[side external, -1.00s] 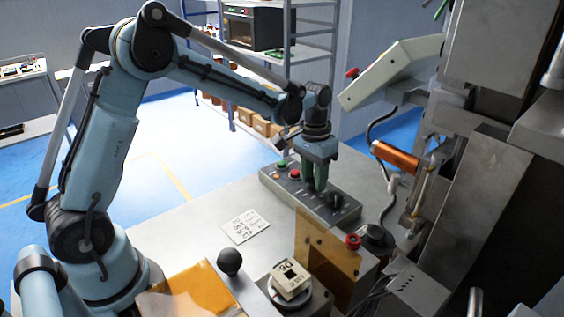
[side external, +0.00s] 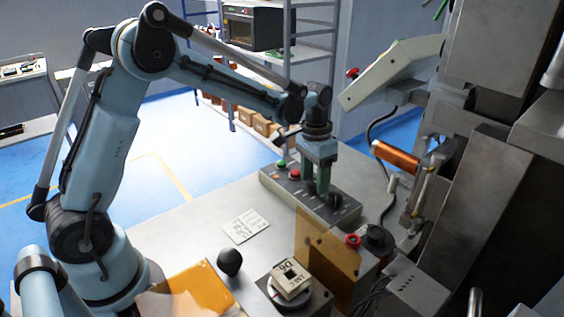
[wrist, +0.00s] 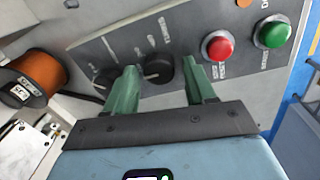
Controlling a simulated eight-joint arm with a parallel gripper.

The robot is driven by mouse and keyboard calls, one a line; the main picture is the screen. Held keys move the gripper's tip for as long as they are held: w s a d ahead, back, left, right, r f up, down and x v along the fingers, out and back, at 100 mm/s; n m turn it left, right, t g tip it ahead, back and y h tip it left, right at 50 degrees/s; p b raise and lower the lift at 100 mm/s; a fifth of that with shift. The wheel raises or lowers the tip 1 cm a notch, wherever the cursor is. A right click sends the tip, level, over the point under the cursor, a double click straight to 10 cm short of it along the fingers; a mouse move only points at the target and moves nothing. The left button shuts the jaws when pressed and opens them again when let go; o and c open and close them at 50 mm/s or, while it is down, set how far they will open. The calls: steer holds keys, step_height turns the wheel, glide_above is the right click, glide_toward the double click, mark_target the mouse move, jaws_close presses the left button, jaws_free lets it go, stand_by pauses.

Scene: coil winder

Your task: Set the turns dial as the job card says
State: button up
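The grey control panel (side external: 276,186) has two black dials at its right end in the side view. In the wrist view, one dial (wrist: 160,69) lies between my gripper's fingers, and the other (wrist: 104,80) is to the left, beside the left finger. The printed labels are too blurred and tilted to tell which is the turns dial. My gripper (side external: 317,187) points down over the panel; its green fingers (wrist: 161,64) are apart, with visible gaps to the dial. The white job card (side external: 246,227) lies on the table; its writing is unreadable.
A red button (wrist: 217,46) and a green button (wrist: 272,32) sit on the panel. A copper wire spool (side external: 396,156) is on the winder at right. The table left of the card is clear.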

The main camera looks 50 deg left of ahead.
steer(key=shift+o, duration=0.2)
step_height(320, 180, up, 12)
steer(key=shift+a, duration=0.4)
stand_by(0.5)
steer(key=n+t, duration=0.1)
steer(key=t, duration=0.3)
glide_toward(310, 180)
steer(key=s+d+r, duration=0.1)
steer(key=s+r, duration=0.4)
steer(key=s+f+t, duration=0.3)
steer(key=s+f, duration=0.1)
steer(key=s, duration=0.3)
steer(key=shift+d+n+y, duration=0.2)
steer(key=shift+n+y, duration=0.1)
steer(key=shift+n, duration=0.1)
steer(key=shift+o, duration=0.2)
steer(key=shift+s, duration=0.15)
